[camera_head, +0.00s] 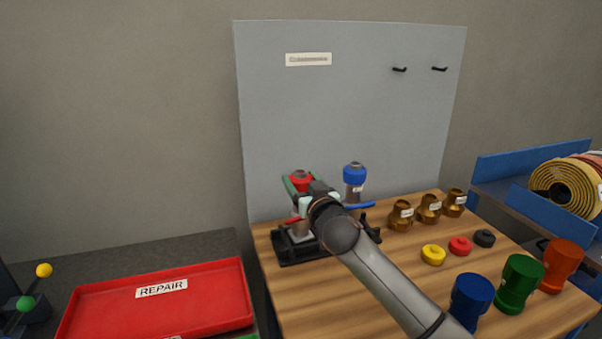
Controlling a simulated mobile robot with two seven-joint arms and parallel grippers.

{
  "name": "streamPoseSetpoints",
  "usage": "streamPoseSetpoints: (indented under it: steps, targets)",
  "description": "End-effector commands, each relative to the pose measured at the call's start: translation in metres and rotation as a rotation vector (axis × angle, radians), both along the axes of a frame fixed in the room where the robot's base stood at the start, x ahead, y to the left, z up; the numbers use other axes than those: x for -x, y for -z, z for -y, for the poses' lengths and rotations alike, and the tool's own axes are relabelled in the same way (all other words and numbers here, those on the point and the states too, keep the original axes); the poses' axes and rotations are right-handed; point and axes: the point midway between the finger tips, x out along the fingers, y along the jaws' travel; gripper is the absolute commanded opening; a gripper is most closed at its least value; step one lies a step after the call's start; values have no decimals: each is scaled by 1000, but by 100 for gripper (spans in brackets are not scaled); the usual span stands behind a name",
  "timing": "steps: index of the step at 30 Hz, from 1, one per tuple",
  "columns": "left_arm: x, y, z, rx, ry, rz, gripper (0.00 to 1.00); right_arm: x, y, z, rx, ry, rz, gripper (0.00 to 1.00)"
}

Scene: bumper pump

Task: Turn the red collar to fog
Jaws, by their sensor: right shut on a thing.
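The red collar (301,182) is near the top of the left upright nozzle (302,228), which stands in a black stand (288,251) on the wooden table. My right gripper (300,188) reaches in from the lower right and is shut on the red collar. My wrist hides part of the nozzle and stand, so the finger contact is only partly visible. A second upright nozzle with a blue collar (354,173) stands just right of it. My left gripper is out of view.
Brass fittings (401,216) and yellow, red and black caps (433,254) sit right of the stand. Blue, green and orange nozzles (519,285) stand at the front right. A grey panel (350,110) rises behind. A red REPAIR tray (205,302) lies left.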

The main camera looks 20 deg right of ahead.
Motion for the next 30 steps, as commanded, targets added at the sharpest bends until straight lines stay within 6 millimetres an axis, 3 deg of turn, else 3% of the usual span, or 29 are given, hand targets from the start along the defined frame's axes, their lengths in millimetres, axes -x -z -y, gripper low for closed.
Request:
streamPoseSetpoints:
  steps: [4,23,24,30]
  targets:
    - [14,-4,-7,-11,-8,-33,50,0,-3,2,0,-61,-4,13]
    - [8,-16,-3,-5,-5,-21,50,0,1,1,0,-120,-2,13]
    - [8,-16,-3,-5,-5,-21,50,0,1,1,0,-120,-2,71]
    - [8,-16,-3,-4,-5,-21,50,0,1,1,0,-120,-2,93]
